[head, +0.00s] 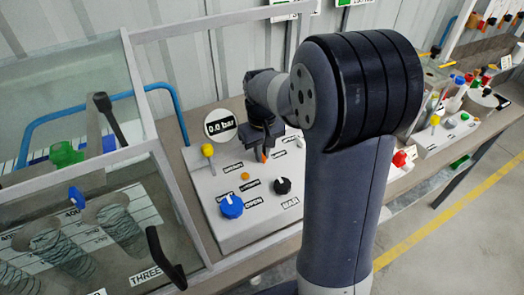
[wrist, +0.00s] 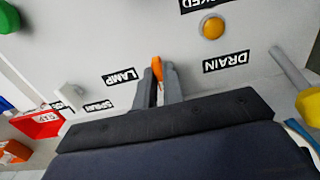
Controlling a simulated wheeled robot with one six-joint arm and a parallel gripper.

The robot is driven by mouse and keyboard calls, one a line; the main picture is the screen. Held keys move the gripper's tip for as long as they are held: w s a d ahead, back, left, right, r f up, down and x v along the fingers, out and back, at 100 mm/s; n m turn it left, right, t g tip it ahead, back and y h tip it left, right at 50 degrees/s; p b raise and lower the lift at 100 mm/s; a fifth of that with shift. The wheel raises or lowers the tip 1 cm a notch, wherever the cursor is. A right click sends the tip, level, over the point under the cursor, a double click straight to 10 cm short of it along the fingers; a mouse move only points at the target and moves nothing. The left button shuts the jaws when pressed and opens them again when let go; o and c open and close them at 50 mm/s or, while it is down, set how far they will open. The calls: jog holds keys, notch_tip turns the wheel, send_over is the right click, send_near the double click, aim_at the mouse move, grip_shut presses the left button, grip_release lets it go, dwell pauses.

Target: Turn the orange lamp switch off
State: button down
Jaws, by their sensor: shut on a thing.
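The orange lamp switch (wrist: 157,68) shows in the wrist view as a small upright lever beside the LAMP label (wrist: 119,77). My gripper (wrist: 158,85) has its two grey fingers closed on either side of the lever. In the head view the gripper (head: 262,152) points down onto the grey control panel (head: 228,187), with a bit of the orange switch (head: 264,157) showing at its fingertips. The fingers hide the lower part of the switch. I cannot tell which position it is in.
An orange-yellow button (wrist: 211,27) lies near the DRAIN label (wrist: 225,62). A yellow-tipped lever (head: 207,150), a blue knob (head: 231,206) and a black knob (head: 283,185) stand on the panel. A glass-sided frame (head: 137,95) stands at left.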

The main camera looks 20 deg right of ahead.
jog(key=c, duration=1.5)
grip_release()
jog(key=shift+r, duration=0.1)
notch_tip(320, 180, up, 11)
jog(key=shift+f, duration=0.2)
notch_tip(320, 180, down, 11)
jog(key=shift+r, duration=0.1)
